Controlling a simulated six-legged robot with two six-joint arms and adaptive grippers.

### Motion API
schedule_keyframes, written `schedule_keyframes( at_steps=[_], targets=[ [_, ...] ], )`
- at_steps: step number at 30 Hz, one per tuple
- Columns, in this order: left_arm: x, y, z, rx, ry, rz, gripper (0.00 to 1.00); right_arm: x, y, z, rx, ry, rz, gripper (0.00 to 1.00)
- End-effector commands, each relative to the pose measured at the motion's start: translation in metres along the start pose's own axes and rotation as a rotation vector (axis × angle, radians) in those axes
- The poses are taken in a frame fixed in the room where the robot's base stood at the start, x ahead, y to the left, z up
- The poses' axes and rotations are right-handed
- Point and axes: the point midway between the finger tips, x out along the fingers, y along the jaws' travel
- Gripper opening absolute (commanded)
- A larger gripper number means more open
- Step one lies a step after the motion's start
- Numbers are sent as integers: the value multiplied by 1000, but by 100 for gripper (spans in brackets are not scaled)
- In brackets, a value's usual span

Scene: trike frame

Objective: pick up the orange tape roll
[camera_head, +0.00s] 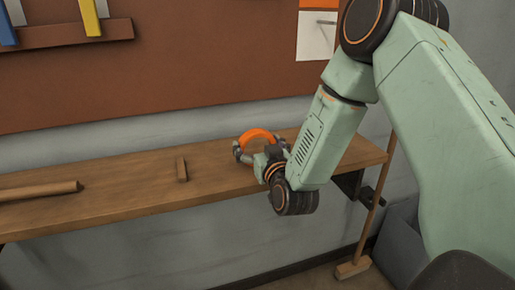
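The orange tape roll (258,134) is on the wooden shelf, towards its right end. Its orange upper arc shows, and my gripper hides its lower front part. My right gripper (260,147) reaches in from the right, at the roll. Its fingers are spread apart, one at the roll's left edge and one at its right edge. I cannot tell whether they press on the roll or only stand around it. The roll seems to rest at shelf level. My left gripper is not in view.
The wooden shelf (120,190) runs along the wall. A small wooden block (181,169) stands left of the roll, and a wooden rod (40,190) lies further left. A broom (367,225) leans at the shelf's right end. The shelf between block and roll is clear.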

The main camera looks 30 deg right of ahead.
Motion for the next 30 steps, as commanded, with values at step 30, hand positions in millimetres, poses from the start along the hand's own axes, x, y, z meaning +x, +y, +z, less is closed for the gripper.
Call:
schedule_keyframes(
  at_steps=[30],
  targets=[
    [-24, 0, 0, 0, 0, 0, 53, 0, 0, -79, 2, 4, 1, 58]
  ],
)
